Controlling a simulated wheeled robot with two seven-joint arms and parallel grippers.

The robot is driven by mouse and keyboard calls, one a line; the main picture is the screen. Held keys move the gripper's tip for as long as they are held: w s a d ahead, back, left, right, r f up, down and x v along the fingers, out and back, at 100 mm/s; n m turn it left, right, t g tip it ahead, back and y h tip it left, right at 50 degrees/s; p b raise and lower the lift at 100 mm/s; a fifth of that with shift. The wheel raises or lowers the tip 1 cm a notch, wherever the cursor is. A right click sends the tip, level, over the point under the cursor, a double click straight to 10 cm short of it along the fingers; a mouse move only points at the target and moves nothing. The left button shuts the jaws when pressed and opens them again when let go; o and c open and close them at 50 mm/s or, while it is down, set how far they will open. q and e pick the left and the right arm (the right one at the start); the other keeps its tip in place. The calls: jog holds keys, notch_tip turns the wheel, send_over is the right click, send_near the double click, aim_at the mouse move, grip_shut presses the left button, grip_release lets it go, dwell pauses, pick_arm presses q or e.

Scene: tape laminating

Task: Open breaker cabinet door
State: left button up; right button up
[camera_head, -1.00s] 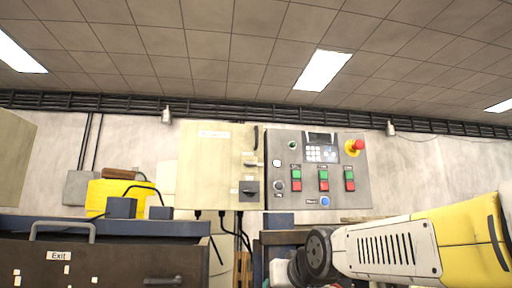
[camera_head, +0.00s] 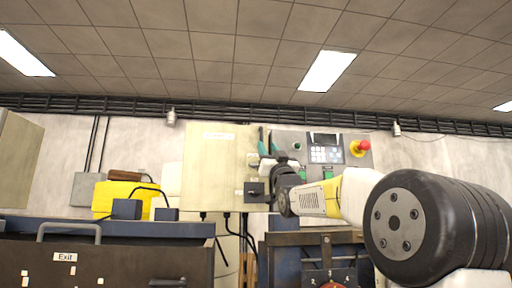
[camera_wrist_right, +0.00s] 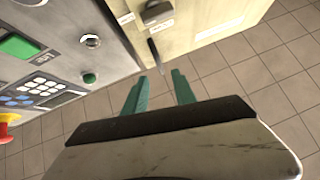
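The breaker cabinet has a cream door (camera_head: 212,165), which looks closed. A black rotary switch (camera_head: 254,190) sits low on the door's right side. A slim dark handle (camera_wrist_right: 155,54) stands out from the cream door in the right wrist view; in the head view my right gripper covers its area. My right gripper (camera_head: 265,141) is at the door's upper right edge, its teal fingers apart. In the right wrist view the open gripper (camera_wrist_right: 160,92) has the handle just beyond its fingertips, roughly in line with the gap. Contact is not visible. My left gripper is out of view.
A grey control panel (camera_head: 365,178) with a red emergency knob (camera_head: 359,148) adjoins the door on the right, partly behind my right arm. A dark cabinet (camera_head: 110,262) marked Exit and a yellow object (camera_head: 112,197) are at left. Wall cables hang below the door.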

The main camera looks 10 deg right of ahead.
aim_at(262, 138)
jog(key=shift+x, duration=3.05)
jog(key=shift+c, duration=0.4)
grip_shut()
